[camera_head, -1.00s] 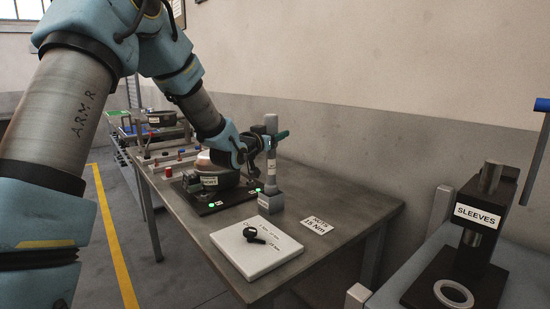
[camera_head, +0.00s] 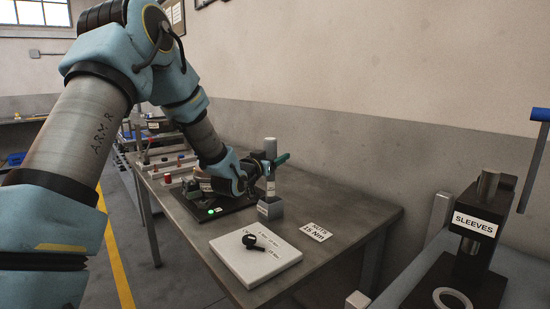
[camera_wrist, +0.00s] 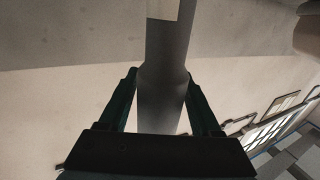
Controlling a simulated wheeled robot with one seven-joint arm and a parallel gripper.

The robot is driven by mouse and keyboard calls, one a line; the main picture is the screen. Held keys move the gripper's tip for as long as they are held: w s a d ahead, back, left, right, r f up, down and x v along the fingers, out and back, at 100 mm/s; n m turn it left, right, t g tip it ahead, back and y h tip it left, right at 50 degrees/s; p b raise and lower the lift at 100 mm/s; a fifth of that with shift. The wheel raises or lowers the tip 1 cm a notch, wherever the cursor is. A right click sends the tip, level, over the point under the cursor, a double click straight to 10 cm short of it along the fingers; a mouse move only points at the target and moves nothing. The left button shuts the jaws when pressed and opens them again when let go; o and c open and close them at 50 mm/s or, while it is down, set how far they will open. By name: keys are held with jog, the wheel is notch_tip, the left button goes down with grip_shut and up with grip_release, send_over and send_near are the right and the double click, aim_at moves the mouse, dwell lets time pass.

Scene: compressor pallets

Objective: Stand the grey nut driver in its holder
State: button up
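The grey nut driver (camera_head: 270,146) is an upright grey cylinder with a pale label low on its side. Its lower end meets the top of the grey block holder (camera_head: 270,209) on the table and appears to be inside it; the opening itself is hidden. My gripper (camera_head: 272,163) reaches in from the left, with green fingers around the upper part of the driver. In the wrist view my gripper (camera_wrist: 162,82) has one finger on each side of the grey shaft (camera_wrist: 163,105), and both fingertips appear to touch it.
A white board (camera_head: 255,262) with a black tool (camera_head: 267,241) lies in front of the holder. A "NUTS 15 Nm" card (camera_head: 316,231) lies to the right. A SLEEVES stand (camera_head: 474,226) is at the far right.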

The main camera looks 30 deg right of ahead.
jog(key=shift+o, duration=1)
jog(key=shift+r, duration=0.1)
jog(key=b+v, duration=0.4)
jog(key=v, duration=0.8)
jog(key=w+a+f+n+y, duration=0.1)
jog(key=a+f+n+y, duration=0.2)
jog(key=a, duration=0.4)
jog(key=a+f+g+y, duration=0.1)
jog(key=a+f+y, duration=0.3)
jog(key=a, duration=0.3)
jog(key=w+a+f+n+y, duration=0.1)
jog(key=a+f+n+y, duration=0.2)
jog(key=a, duration=0.4)
jog(key=s+a+f+n+g+y, duration=0.2)
jog(key=s+a+g, duration=0.1)
jog(key=s+a, duration=0.4)
jog(key=s+a+f+n+g+y, duration=0.2)
jog(key=s+a+g, duration=0.2)
jog(key=s+a, duration=0.4)
jog(key=shift+s+y, duration=0.4)
jog(key=shift+a, duration=0.1)
